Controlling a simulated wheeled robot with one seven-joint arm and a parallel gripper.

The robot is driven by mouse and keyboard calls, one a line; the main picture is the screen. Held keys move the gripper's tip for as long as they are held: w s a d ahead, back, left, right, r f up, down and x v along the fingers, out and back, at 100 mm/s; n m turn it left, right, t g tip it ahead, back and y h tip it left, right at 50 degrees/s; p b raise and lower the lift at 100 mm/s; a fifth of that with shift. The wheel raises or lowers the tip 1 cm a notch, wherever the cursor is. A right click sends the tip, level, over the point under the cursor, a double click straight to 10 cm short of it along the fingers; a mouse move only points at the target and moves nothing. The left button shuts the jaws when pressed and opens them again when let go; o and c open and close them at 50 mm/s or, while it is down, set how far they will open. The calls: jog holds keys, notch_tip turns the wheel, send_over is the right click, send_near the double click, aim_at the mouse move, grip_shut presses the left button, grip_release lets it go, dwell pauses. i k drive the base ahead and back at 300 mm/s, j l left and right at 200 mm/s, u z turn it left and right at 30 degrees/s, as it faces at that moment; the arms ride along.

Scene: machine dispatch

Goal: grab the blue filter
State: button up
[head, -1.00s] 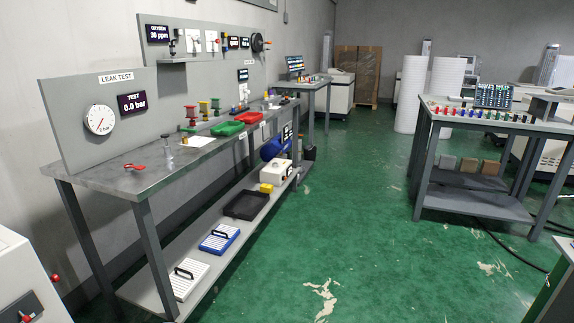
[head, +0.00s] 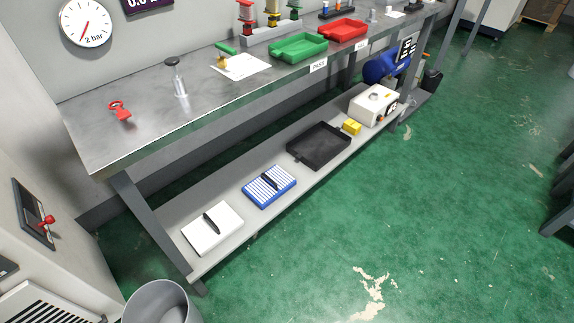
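The blue filter (head: 269,187) lies flat on the lower shelf of the grey workbench in the head view. It is a blue-framed rectangle with white pleats and a dark handle across its top. A white filter-like panel (head: 213,229) with a dark handle lies to its left, nearer the shelf's left end. A black tray (head: 318,146) lies to its right. Nothing covers the blue filter. My gripper does not show in this view.
The lower shelf (head: 227,199) sits under the bench top (head: 150,142). A bench leg (head: 150,222) stands at the shelf's left end. A grey bin (head: 160,303) stands at the bottom left by a white machine (head: 30,210). The green floor (head: 330,240) before the shelf is clear.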

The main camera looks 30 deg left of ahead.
aim_at(267, 188)
jog(key=i, duration=1.9)
jog(key=i+u, duration=0.2)
jog(key=i, duration=0.25)
jog(key=i+l+u, duration=0.2)
jog(key=i, duration=0.25)
jog(key=i+l+u, duration=0.15)
jog(key=i, duration=0.3)
jog(key=u, duration=3)
